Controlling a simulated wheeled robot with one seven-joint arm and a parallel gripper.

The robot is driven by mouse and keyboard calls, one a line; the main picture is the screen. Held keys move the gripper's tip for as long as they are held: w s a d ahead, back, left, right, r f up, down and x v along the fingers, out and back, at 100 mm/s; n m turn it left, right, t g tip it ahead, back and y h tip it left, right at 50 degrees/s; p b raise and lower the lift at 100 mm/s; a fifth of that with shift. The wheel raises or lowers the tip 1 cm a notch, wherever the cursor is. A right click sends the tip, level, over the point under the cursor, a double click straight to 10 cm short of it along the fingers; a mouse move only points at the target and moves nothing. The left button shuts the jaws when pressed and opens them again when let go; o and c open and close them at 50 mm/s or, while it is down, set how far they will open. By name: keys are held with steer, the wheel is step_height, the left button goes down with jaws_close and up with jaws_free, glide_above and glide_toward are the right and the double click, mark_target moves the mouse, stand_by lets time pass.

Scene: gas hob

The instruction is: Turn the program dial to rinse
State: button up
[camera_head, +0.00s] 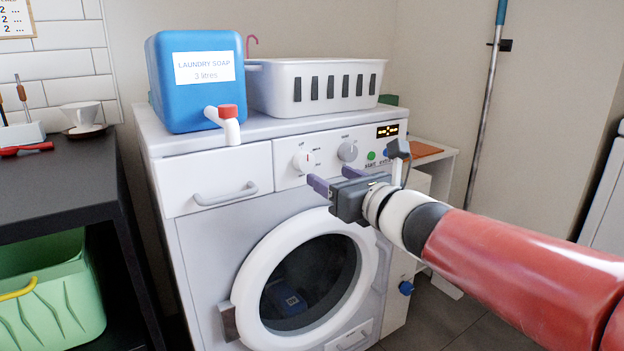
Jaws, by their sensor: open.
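The washing machine's front panel (283,175) carries two round dials. A white dial (303,160) is on the left and a grey dial (347,151) is to its right. Small marks surround both, too small to read, so I cannot tell which is the program dial or where rinse is. My gripper (334,178) is in front of the panel, just below the two dials. Its two purple-grey fingers are apart with nothing between them. It appears clear of both dials, though the gap in depth is hard to judge.
A lit display (387,131) and a green button (371,155) are right of the dials. The drawer handle (225,194) sticks out at left, above the round door (249,265). A blue soap container (186,100) with an overhanging tap and a white basket (318,68) stand on top.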

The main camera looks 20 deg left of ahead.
mark_target(308, 163)
steer(key=x, duration=0.7)
steer(key=shift+w+a+p, duration=0.15)
steer(key=shift+a+p, duration=0.2)
steer(key=shift+p, duration=0.05)
steer(key=c, duration=1)
